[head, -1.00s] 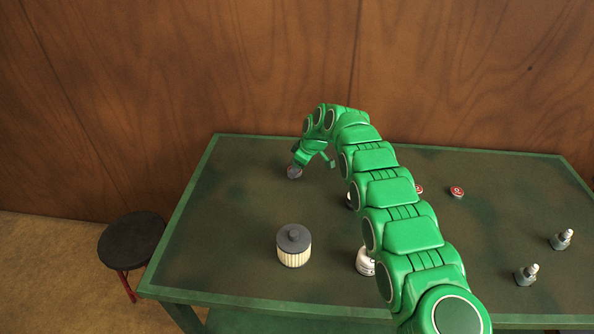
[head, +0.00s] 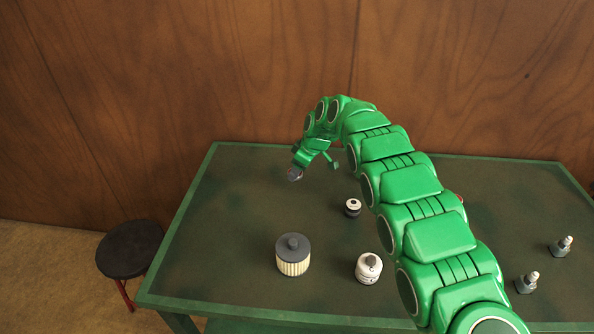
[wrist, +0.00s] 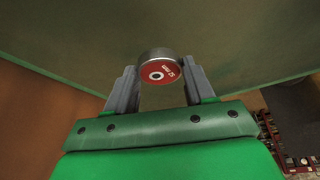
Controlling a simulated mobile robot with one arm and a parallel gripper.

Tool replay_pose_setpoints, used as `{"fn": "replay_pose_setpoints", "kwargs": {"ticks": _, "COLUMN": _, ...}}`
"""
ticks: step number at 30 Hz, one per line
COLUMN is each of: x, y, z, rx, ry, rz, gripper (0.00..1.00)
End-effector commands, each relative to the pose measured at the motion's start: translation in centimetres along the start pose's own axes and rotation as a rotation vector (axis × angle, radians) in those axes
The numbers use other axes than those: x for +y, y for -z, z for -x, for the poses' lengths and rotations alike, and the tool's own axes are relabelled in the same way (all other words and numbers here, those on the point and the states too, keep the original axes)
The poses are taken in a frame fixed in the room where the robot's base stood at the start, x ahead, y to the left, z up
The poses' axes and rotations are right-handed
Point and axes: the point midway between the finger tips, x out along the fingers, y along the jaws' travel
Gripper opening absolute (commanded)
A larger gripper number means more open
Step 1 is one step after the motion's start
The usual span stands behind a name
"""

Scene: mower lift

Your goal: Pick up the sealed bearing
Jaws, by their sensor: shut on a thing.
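The sealed bearing (wrist: 157,74) is a short grey metal ring with a red face, a dark centre hole and small white lettering. It sits between the two grey fingers of my gripper (wrist: 158,68) in the wrist view, and they are shut on it. In the head view my gripper (head: 296,172) is over the far left part of the green table (head: 225,220). The held bearing shows there only as a small grey and reddish shape at the fingertips. It appears slightly above the tabletop, though the gap is hard to judge.
A ribbed cream filter with a dark cap (head: 293,262) and a white canister (head: 367,272) stand near the front. A small black-and-white part (head: 353,208) is mid-table. A dark stool (head: 130,248) is left of the table.

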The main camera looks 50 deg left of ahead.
Motion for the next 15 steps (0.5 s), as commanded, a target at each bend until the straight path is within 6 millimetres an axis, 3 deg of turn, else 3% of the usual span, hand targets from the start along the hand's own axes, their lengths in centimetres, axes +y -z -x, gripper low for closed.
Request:
{"fn": "replay_pose_setpoints", "kwargs": {"ticks": 6, "x": -1.2, "y": -0.1, "z": 2.3, "rx": -0.001, "ry": -0.003, "rz": -0.002, "gripper": 0.19}}
{"fn": "replay_pose_setpoints", "kwargs": {"ticks": 15, "x": -3.4, "y": -1.1, "z": 3.7, "rx": -0.001, "ry": -0.001, "rz": -0.002, "gripper": 0.19}}
